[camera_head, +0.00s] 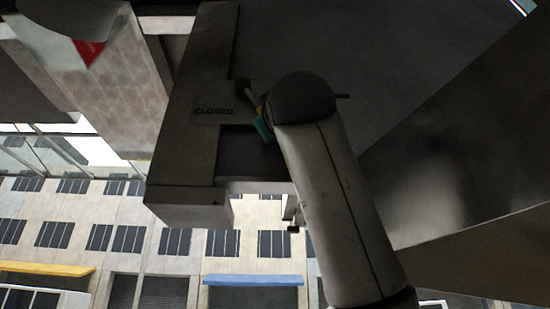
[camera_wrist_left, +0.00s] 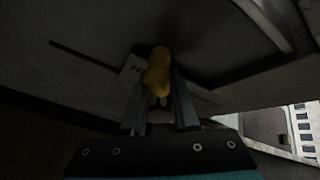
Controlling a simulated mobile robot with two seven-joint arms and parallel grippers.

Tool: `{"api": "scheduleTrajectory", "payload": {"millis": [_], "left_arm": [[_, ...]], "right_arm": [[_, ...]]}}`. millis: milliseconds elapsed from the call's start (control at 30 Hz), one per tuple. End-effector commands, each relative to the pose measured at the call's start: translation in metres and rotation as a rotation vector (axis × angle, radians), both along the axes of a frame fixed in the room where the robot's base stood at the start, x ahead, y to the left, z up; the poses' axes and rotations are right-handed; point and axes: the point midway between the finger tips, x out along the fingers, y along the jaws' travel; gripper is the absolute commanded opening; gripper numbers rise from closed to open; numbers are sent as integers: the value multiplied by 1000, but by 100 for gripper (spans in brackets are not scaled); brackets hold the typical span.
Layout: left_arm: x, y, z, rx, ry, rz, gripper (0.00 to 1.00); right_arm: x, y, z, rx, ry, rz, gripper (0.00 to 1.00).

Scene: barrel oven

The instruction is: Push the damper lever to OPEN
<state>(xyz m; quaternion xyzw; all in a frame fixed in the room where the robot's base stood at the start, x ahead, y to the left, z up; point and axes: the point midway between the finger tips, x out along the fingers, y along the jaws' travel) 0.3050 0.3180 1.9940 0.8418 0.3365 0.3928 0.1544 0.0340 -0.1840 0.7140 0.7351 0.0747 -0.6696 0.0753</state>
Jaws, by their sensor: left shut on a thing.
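The damper lever's yellow handle (camera_wrist_left: 157,72) stands between the fingers of my left gripper (camera_wrist_left: 158,100) in the left wrist view. The gripper is shut on it. A pale plate (camera_wrist_left: 133,68) with a letter that looks like N shows just left of the handle. My arm hides the rest of the lever area. My right gripper is not in view.
A dark thin slot (camera_wrist_left: 85,56) runs across the surface behind the handle. Large grey oven panels (camera_head: 410,75) fill the head view's upper right. A building front with shuttered windows (camera_head: 180,242) is in the background. A pale mottled panel (camera_head: 110,85) is at left.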

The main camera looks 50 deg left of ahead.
Motion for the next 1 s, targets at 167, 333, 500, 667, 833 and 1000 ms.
{"api": "scheduleTrajectory", "payload": {"millis": [167,333,500,667,833,1000], "left_arm": [[-1,-2,2,5,-10,-5,0],[-1,-2,2,6,-9,-4,41],[-1,-1,2,4,-6,-3,59],[-1,-1,1,4,-6,-2,59],[-3,-3,-1,4,-6,-2,59],[-12,-17,-15,4,-8,-5,59]], "right_arm": [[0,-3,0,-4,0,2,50],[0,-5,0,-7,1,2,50],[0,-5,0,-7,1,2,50],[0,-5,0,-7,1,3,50],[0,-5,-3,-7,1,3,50],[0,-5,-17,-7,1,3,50]]}}
